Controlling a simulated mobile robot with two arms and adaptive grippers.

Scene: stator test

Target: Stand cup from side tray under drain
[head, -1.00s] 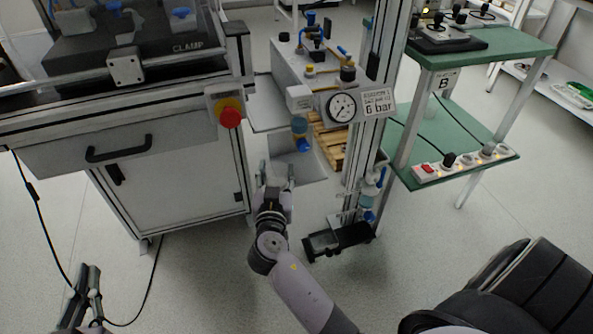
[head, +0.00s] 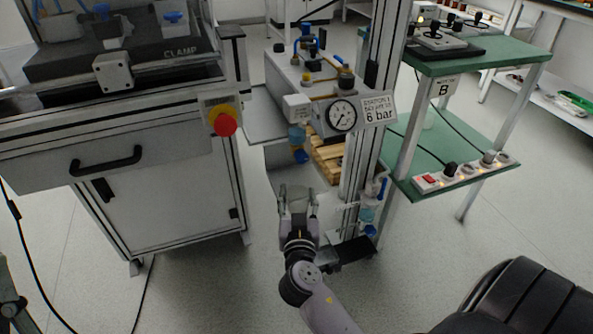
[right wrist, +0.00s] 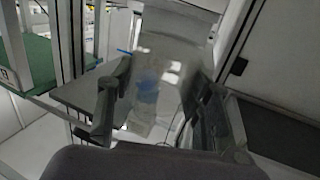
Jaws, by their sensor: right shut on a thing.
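My right gripper (head: 299,200) is in the middle of the head view, below the gauge. It is shut on a clear cup, which shows between its fingers in the right wrist view (right wrist: 165,72). The cup is pale and hard to make out in the head view. A clear bowl with a blue drain (head: 301,157) hangs above and behind this gripper. A second bowl with a blue drain (head: 370,231) is low on the post, to the gripper's right. A black shelf (head: 350,254) lies under it, partly hidden by my arm. My left gripper is only a fragment at the lower left edge.
The metal post (head: 362,130) stands close to the right of the gripper. The clamp bench (head: 165,205) with a red button (head: 225,126) is to the left. A green shelf (head: 470,165) with a power strip is to the right. Floor shows in front of the bench.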

